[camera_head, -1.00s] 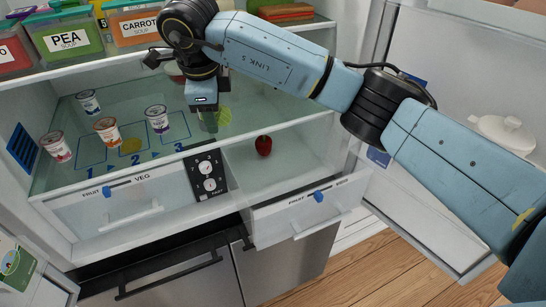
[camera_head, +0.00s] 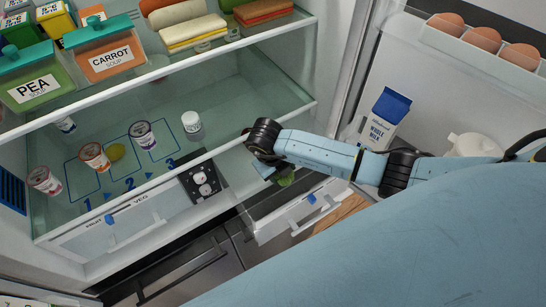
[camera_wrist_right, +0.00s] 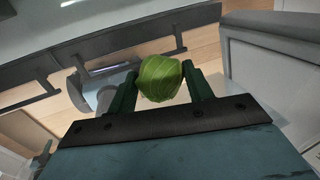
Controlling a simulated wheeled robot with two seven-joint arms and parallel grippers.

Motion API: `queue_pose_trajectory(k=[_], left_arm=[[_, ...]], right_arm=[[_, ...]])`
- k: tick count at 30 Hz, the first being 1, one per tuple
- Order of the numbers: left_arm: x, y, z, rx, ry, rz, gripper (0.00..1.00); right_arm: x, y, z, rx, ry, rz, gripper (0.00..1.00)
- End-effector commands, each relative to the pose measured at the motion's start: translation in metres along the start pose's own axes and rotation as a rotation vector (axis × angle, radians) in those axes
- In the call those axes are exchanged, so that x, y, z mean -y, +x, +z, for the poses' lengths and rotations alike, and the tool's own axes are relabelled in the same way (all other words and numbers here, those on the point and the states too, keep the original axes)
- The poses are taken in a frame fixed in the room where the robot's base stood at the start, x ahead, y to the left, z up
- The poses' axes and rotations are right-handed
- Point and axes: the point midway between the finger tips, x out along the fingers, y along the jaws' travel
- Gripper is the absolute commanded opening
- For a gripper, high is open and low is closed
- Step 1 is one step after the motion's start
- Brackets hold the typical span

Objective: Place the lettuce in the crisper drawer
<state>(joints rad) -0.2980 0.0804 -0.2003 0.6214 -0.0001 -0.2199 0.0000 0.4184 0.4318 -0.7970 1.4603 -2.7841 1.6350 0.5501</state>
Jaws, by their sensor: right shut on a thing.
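The lettuce (camera_wrist_right: 161,78) is a round green head between the two dark fingers of my right gripper (camera_wrist_right: 160,76), which is shut on it. In the head view the lettuce (camera_head: 287,180) shows as a small green patch below my right wrist, in front of the fridge shelf and above the pulled-out right drawer (camera_head: 296,212). My arm hides much of that drawer's inside. The left drawer (camera_head: 120,228), marked fruit and veg, looks shut. My left gripper is not in view.
Soup boxes (camera_head: 105,55) are above. The open fridge door, with a milk carton (camera_head: 385,115) and eggs (camera_head: 482,38), is at the right.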

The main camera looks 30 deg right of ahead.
Motion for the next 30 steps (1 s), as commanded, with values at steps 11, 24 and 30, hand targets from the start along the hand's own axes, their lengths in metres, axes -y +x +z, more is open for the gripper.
queue_pose_trajectory(k=[11, 24, 30], left_arm=[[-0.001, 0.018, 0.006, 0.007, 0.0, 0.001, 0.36], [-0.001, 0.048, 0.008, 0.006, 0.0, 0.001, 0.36], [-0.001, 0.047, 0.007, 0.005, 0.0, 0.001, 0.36]], right_arm=[[-0.013, 0.042, 0.001, 0.001, -0.003, 0.001, 0.26], [-0.023, 0.075, 0.001, 0.001, -0.004, 0.001, 0.25], [-0.022, 0.074, 0.001, 0.001, -0.004, 0.001, 0.25]])
